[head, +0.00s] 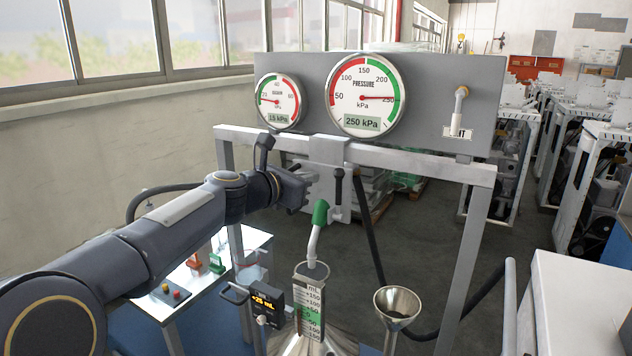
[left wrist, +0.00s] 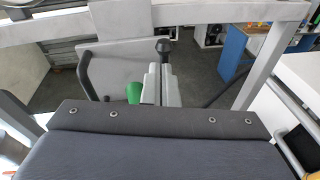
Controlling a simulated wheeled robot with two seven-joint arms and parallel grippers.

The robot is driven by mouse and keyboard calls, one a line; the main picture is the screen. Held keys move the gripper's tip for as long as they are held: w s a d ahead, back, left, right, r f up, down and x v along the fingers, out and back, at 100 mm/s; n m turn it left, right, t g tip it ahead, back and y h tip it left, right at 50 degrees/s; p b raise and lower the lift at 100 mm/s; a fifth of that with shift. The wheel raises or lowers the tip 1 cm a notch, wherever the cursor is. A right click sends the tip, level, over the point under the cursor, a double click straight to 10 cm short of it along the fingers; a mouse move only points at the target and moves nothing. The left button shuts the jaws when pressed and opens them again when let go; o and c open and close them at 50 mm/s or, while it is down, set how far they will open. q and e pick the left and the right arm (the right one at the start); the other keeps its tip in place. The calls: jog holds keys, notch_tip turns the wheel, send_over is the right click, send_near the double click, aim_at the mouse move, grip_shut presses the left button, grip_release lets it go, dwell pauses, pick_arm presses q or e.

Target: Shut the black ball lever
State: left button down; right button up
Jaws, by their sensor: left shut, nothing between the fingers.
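The black ball lever (head: 338,186) is on the grey bracket in the middle of the frame, above and right of the green-handled nozzle (head: 320,213). In the left wrist view its black ball (left wrist: 163,46) shows just beyond my fingertips. My left gripper (head: 306,183) is shut and empty, left of the lever, with a small gap between them in the head view. It also shows in the left wrist view (left wrist: 160,72), where its fingers hide the lower part of the lever. Whether they touch it cannot be told. My right gripper is not in view.
A measuring cylinder (head: 310,300) stands under the nozzle spout, with a funnel (head: 397,305) to its right. The frame's crossbar (head: 420,161) runs behind my gripper, below two gauges on a grey panel (head: 440,80). A white cabinet (head: 580,300) stands at the lower right.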

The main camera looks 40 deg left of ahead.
pick_arm(q)
jog(key=s+r, duration=0.1)
jog(key=s, duration=0.1)
jog(key=s+r, duration=0.1)
jog(key=r, duration=0.1)
jog(key=shift+s+a+r+p, duration=0.15)
jog(key=shift+s+a+p, duration=0.05)
jog(key=shift+s+p, duration=0.15)
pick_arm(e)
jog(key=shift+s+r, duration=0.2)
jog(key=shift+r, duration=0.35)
pick_arm(q)
jog(key=shift+s, duration=0.15)
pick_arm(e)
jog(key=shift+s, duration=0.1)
